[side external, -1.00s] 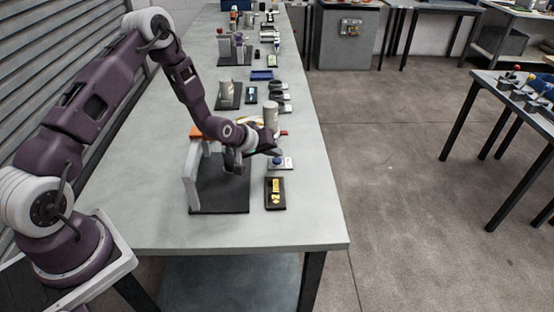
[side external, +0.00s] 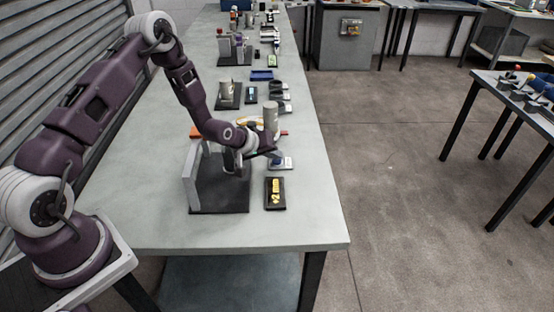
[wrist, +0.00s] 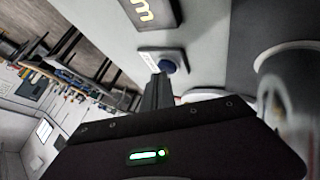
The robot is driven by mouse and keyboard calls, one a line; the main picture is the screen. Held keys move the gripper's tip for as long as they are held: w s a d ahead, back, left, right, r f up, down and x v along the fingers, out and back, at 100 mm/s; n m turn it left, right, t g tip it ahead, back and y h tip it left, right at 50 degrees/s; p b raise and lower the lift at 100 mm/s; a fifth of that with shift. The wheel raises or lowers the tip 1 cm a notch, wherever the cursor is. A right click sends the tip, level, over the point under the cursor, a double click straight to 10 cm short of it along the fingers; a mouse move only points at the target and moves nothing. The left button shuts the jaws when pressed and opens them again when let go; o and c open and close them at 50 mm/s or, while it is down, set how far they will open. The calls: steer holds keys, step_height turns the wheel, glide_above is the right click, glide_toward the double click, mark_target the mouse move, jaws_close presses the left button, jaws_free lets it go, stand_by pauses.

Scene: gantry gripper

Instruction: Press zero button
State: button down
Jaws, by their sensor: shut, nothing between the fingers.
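A blue round button (side external: 278,161) sits on a small white plate at the right side of the bench. In the wrist view the blue button (wrist: 168,66) shows just beyond my fingertips, partly covered by them. My gripper (side external: 273,153) is shut and empty, reaching right from the gantry stand, with its tips at or very near the button. I cannot tell whether they touch it. The wrist view shows the shut fingers (wrist: 160,82) pointing at the button. The writing on the plate is too small to read.
A dark display with yellow digits (side external: 275,193) lies in front of the button plate. The gantry stand has a grey upright (side external: 191,181) and a dark base (side external: 222,204). Other devices and a blue tray (side external: 262,75) stand farther back. The bench front is clear.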

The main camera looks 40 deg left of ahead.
mark_target(274, 161)
steer(key=shift+s+f, duration=0.1)
steer(key=shift+f, duration=0.1)
steer(key=shift+r, duration=0.95)
steer(key=shift+r, duration=2.55)
